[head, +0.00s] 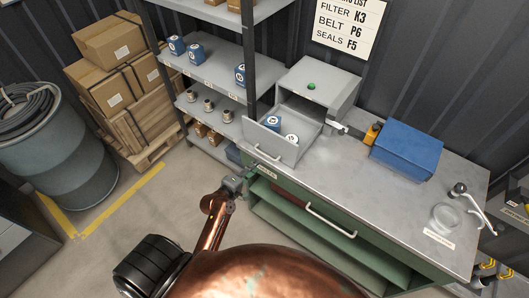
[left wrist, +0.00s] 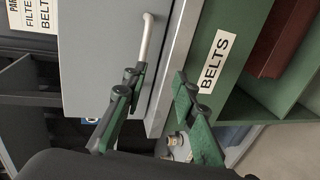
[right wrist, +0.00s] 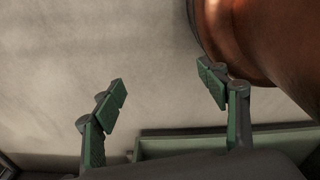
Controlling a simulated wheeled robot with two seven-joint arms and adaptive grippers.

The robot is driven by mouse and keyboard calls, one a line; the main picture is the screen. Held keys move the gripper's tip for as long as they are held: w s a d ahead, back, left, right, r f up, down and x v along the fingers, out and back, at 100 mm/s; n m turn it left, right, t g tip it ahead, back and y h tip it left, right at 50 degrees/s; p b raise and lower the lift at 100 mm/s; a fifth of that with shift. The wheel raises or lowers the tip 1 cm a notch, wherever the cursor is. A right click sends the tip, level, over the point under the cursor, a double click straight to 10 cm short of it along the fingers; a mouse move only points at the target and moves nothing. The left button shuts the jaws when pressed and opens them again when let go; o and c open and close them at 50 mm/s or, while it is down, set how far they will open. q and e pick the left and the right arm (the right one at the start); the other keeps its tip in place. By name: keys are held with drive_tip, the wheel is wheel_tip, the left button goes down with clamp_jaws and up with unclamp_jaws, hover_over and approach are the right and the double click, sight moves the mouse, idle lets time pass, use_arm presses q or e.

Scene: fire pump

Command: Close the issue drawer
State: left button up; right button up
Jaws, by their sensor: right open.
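The issue drawer (head: 277,144) is pulled out of the grey cabinet (head: 322,86) on the bench top. Its bar handle (head: 269,149) faces front-left, and blue-and-white canisters (head: 273,122) stand inside. My left gripper (head: 235,183) is low and left of the drawer, by the bench corner. In the left wrist view my left gripper (left wrist: 157,82) has its fingers apart with nothing held. The drawer's handle (left wrist: 147,42) reaches close to one fingertip; I cannot tell if they touch. My right gripper (right wrist: 163,80) is open and empty above the floor, outside the head view.
The green bench (head: 260,186) has a lower drawer handle (head: 331,221) and a BELTS label (left wrist: 213,60). A blue box (head: 407,147) and a metal fitting (head: 468,204) are on top. Shelving (head: 212,75) stands at the left.

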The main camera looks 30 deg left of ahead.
sight(264, 154)
use_arm(q)
drive_tip(key=w, duration=0.3)
drive_tip(key=w+r, duration=0.1)
drive_tip(key=w, duration=0.3)
drive_tip(key=shift+d+r, duration=0.2)
drive_tip(key=shift+w+f, duration=0.15)
drive_tip(key=shift+w, duration=0.25)
use_arm(e)
drive_tip(key=shift+s+a+r, duration=0.15)
drive_tip(key=shift+s+a, duration=0.3)
use_arm(q)
drive_tip(key=shift+c, duration=0.7)
use_arm(e)
drive_tip(key=shift+d, duration=0.15)
use_arm(q)
clamp_jaws()
drive_tip(key=shift+w, duration=0.1)
use_arm(e)
drive_tip(key=shift+w+d, duration=0.1)
drive_tip(key=shift+d, duration=0.1)
use_arm(q)
drive_tip(key=shift+r+t, duration=0.2)
drive_tip(key=shift+t, duration=0.1)
use_arm(e)
drive_tip(key=shift+a+r, duration=0.1)
